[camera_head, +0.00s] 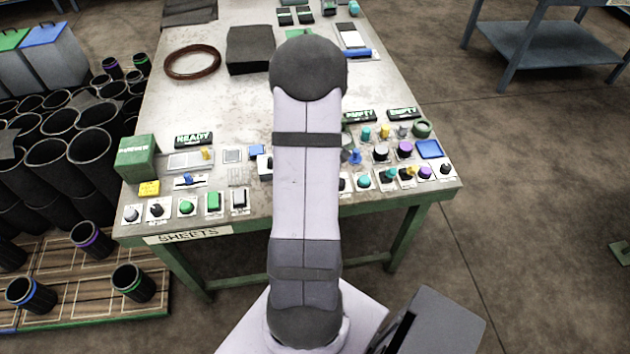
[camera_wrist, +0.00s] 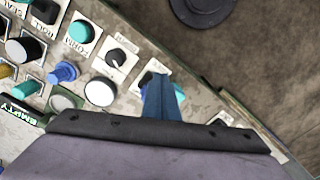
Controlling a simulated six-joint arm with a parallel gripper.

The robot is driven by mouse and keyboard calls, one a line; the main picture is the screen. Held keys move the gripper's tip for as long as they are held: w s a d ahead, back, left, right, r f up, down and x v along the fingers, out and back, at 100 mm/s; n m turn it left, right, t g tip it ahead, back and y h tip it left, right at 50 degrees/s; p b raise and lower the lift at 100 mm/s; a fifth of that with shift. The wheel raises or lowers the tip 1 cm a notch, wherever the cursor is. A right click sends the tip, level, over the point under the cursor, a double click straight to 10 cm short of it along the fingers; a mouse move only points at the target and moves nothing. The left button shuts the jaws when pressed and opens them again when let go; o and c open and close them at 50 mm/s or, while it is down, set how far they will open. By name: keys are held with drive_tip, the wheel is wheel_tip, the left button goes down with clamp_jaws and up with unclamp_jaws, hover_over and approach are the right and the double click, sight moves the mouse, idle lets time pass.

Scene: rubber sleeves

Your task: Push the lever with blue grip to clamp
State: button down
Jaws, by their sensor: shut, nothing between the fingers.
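In the head view, a blue bar-shaped grip (camera_head: 357,53) lies at the near end of a pale plate at the back right of the bench. A smaller blue handle (camera_head: 188,180) sits on a white plate at the left front. I cannot tell which of these is the clamp lever. A blue knob (camera_head: 353,156) stands just right of my arm; it also shows in the wrist view (camera_wrist: 63,72). My gripper (camera_wrist: 164,98) is shut and empty over the front right control panel in the wrist view. My arm hides it in the head view.
The bench (camera_head: 225,108) carries several knobs and buttons on its front part. A dark block (camera_head: 250,48), a brown ring (camera_head: 192,62) and a green box (camera_head: 137,157) stand on it. Black sleeves (camera_head: 55,160) crowd the left side. The bench's middle left is clear.

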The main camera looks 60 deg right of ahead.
drive_tip(key=shift+d, duration=0.1)
drive_tip(key=shift+w+d, duration=0.45)
drive_tip(key=shift+w, duration=0.05)
drive_tip(key=shift+w+d, duration=0.1)
drive_tip(key=shift+w, duration=0.05)
idle(0.4)
drive_tip(key=shift+w+d, duration=0.2)
drive_tip(key=shift+s+a, duration=0.1)
drive_tip(key=shift+s, duration=0.05)
idle(0.4)
drive_tip(key=shift+s+a+p, duration=0.3)
drive_tip(key=shift+a+p, duration=0.05)
drive_tip(key=shift+r, duration=0.1)
idle(0.3)
